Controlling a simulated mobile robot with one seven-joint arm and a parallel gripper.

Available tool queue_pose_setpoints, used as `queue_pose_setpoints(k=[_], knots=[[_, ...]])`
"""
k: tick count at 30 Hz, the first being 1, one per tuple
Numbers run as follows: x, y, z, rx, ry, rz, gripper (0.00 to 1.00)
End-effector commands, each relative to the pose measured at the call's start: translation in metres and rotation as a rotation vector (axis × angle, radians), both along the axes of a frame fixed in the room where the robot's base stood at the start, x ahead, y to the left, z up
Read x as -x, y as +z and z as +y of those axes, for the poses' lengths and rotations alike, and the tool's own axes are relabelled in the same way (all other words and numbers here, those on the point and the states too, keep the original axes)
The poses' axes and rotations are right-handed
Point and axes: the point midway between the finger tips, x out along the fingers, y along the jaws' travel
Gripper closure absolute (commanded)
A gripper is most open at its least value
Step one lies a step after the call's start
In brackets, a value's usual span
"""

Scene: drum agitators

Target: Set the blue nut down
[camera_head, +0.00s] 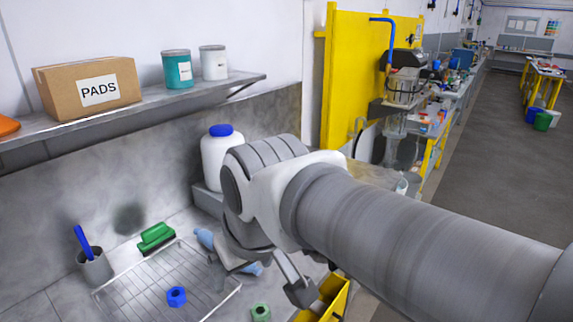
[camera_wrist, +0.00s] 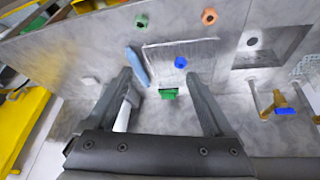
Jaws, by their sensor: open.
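The blue nut (camera_head: 176,296) lies on a wire rack (camera_head: 137,284) on the grey counter. It also shows in the wrist view (camera_wrist: 180,62), on the rack (camera_wrist: 205,48) and apart from my fingers. My gripper (camera_head: 268,276) is to the right of the nut in the head view. In the wrist view my gripper (camera_wrist: 159,78) has its two fingers spread wide, with nothing held between them. A green nut (camera_head: 261,312) lies on the counter right of the rack. The wrist view shows the green nut (camera_wrist: 141,21) and an orange nut (camera_wrist: 209,16) beyond the rack.
A green brush (camera_head: 156,237) and a light-blue bottle (camera_head: 205,238) lie by the rack. A grey cup (camera_head: 95,267) holds a blue-handled tool. A white jug (camera_head: 217,160) stands behind my arm. A yellow bin (camera_head: 335,300) is at the lower right. A shelf (camera_head: 215,88) runs above.

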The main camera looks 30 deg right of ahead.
Motion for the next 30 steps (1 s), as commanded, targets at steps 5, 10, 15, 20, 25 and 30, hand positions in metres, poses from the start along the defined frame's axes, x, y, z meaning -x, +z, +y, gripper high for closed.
queue_pose_setpoints(k=[5,10,15,20,25,30], knots=[[0.023,-0.006,-0.004,-0.04,-0.064,-0.04,0.13],[0.029,-0.009,-0.005,-0.052,-0.081,-0.049,0.13],[0.029,-0.009,-0.005,-0.052,-0.08,-0.048,0.13],[0.028,-0.009,-0.005,-0.051,-0.079,-0.048,0.13],[0.028,-0.009,-0.005,-0.051,-0.079,-0.048,0.13],[0.028,-0.009,-0.005,-0.051,-0.079,-0.048,0.13]])
